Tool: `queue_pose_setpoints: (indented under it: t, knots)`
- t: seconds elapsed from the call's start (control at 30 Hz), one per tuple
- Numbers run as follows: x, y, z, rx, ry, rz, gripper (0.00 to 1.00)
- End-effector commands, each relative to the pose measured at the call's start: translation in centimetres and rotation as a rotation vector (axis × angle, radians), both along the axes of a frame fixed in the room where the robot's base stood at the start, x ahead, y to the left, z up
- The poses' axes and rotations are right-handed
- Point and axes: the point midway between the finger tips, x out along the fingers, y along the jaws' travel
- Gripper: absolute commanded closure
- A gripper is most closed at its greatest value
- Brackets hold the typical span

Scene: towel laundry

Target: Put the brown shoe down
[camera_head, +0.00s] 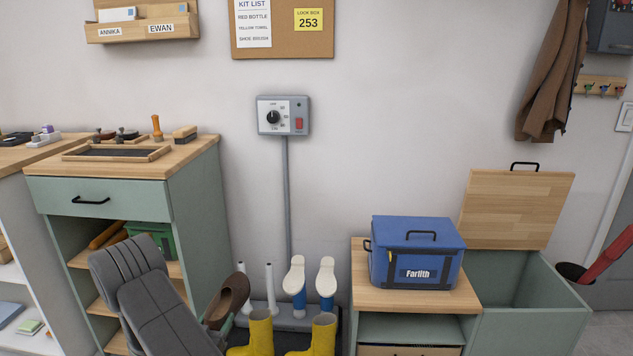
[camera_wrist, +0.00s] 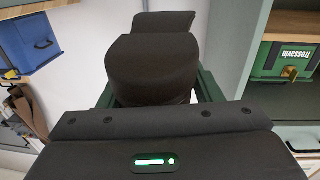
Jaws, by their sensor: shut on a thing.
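The brown shoe (camera_head: 229,299) is tilted up in the head view, just left of two bare white posts (camera_head: 254,284) of the shoe dryer. My gripper (camera_wrist: 157,85) is shut on the shoe; in the wrist view its dark green fingers flank the dark shoe (camera_wrist: 157,68). In the head view my grey arm hides most of the gripper and the shoe's lower end. The shoe is held up, and I cannot tell whether it touches the nearest post.
White-soled shoes (camera_head: 297,276) sit upside down on other posts; yellow boots (camera_head: 261,332) stand in front. A wooden-topped cabinet (camera_head: 361,286) at right bears a blue box (camera_head: 416,252). An open-lidded chest (camera_head: 525,322) adjoins it. A green cabinet (camera_head: 199,225) stands at left.

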Motion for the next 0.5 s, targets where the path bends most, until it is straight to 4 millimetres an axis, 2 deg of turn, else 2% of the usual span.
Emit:
queue_pose_setpoints:
  t: [0.03, 0.2, 0.33, 0.5]
  knots:
    - [1.0, -2.3, 1.0, -0.002, -0.001, 0.0, 0.75]
    - [2.9, -9.0, 3.6, -0.001, -0.001, 0.034, 0.75]
    - [3.5, -13.9, 5.3, -0.001, 0.001, 0.061, 0.75]
    - [3.0, -19.8, 7.1, -0.001, 0.001, 0.096, 0.75]
